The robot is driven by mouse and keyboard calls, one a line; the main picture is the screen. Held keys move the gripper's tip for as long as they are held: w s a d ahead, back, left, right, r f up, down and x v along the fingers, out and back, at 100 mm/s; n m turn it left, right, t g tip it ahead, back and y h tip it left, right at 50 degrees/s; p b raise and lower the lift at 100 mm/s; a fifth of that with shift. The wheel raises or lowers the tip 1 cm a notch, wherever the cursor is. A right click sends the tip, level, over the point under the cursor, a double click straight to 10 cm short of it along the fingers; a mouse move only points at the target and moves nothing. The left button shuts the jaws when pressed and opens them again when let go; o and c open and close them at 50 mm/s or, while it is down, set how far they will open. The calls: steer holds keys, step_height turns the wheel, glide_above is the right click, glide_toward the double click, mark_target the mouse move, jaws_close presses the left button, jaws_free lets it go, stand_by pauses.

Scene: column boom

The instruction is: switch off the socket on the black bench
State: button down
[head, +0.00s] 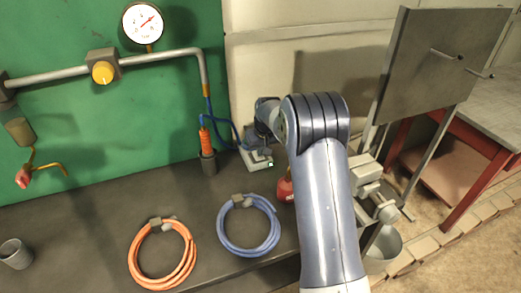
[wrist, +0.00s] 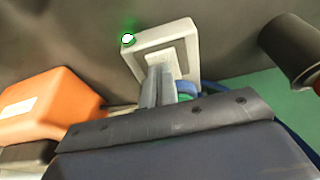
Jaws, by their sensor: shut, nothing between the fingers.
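The socket (head: 256,161) is a pale box on the black bench (head: 90,215), near the green wall. In the wrist view the socket (wrist: 190,37) has a grey recessed face, and a green light (wrist: 128,39) glows at its corner. My gripper (wrist: 160,72) is shut and empty. Its fingertips overlap the socket's face in the wrist view; I cannot tell whether they touch it. The fingers hide part of the face, and no switch position can be made out. In the head view my arm partly hides the socket.
A holder with an orange-handled tool (head: 207,150) stands left of the socket, with a blue cable running nearby. A red object (head: 285,189) is close on the right. An orange coil (head: 162,255) and a blue coil (head: 249,226) lie in front. A grey panel (head: 435,60) stands right.

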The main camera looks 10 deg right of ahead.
steer(key=shift+r, duration=0.1)
steer(key=shift+r, duration=0.35)
steer(key=a+v, duration=0.1)
steer(key=v, duration=1.2)
steer(key=shift+d, duration=0.45)
